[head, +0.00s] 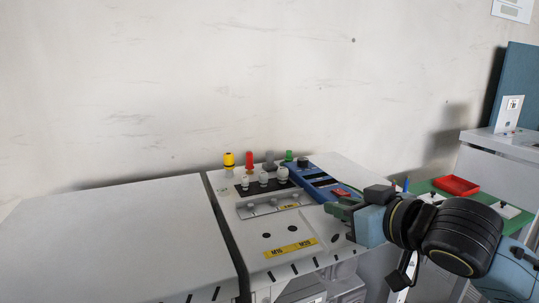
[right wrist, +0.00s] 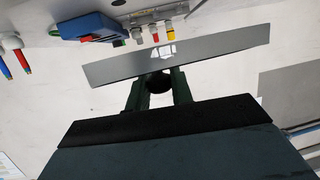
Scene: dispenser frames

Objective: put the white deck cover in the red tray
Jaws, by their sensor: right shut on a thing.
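My right gripper (head: 334,209) reaches in from the right over the dispenser's right side, beside the blue unit. In the right wrist view its two dark fingers (right wrist: 160,84) are shut on the white deck cover (right wrist: 215,57). The cover shows there as a long flat strip, grey in shade, with a bright white patch near its middle. I cannot make out its outline clearly in the head view. The red tray (head: 457,185) lies on a green surface to the right, behind my right arm, apart from the gripper. My left gripper is not in view.
The dispenser deck (head: 290,228) carries a yellow label and a row of grey knobs. Behind stand yellow, red, grey and green posts (head: 249,160). The blue unit (head: 310,182) is beside the gripper. White connectors (head: 505,210) lie near the tray. The left worktop (head: 115,235) is bare.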

